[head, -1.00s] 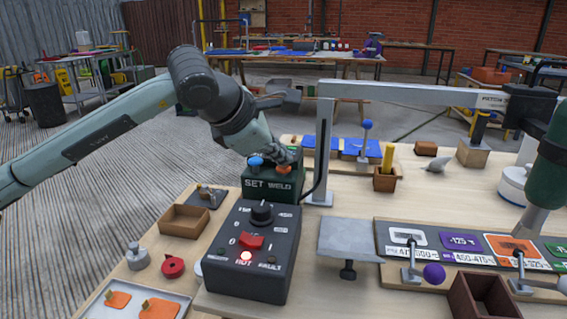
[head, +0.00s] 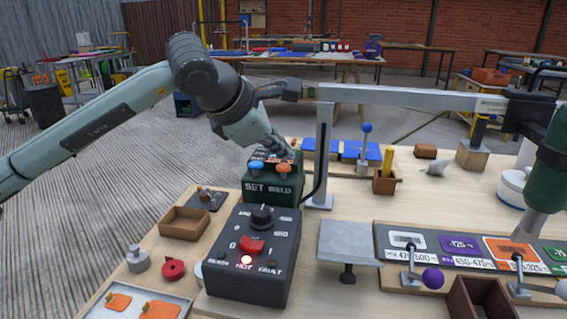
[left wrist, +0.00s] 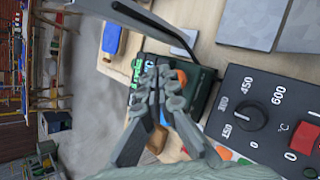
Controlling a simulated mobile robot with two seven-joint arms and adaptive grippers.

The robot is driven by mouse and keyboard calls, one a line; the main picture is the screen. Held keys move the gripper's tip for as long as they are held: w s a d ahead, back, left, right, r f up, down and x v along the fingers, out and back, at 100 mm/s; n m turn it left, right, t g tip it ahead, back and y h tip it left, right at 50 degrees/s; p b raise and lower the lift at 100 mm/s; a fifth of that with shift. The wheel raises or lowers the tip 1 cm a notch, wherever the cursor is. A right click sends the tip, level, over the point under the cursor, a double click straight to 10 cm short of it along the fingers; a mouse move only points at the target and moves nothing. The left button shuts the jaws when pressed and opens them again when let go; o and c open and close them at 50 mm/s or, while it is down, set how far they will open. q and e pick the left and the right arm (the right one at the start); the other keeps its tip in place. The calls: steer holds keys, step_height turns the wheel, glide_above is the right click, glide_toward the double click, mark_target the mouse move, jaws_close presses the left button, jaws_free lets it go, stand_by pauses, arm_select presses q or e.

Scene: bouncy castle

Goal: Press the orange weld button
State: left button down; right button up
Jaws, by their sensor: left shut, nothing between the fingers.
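The orange weld button (head: 284,168) is on top of a dark green box marked SET WELD (head: 270,192), to the right of a blue button (head: 256,166). My left gripper (head: 287,153) is shut and empty, close above and behind the orange button in the head view. There seems to be a small gap between fingertips and button. In the left wrist view the shut fingers (left wrist: 163,84) lie over the green box (left wrist: 203,92) and partly cover the orange button (left wrist: 181,78). My right gripper is not seen.
A black control box (head: 253,265) with knob, red switch and lit lamp stands in front. A grey horizontal beam (head: 400,93) on a post (head: 322,150) stands right of the green box.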

mark_target(281, 167)
arm_select(q)
steer(key=shift+r, duration=0.1)
steer(key=shift+r+p, duration=1)
steer(key=shift+r, duration=1.45)
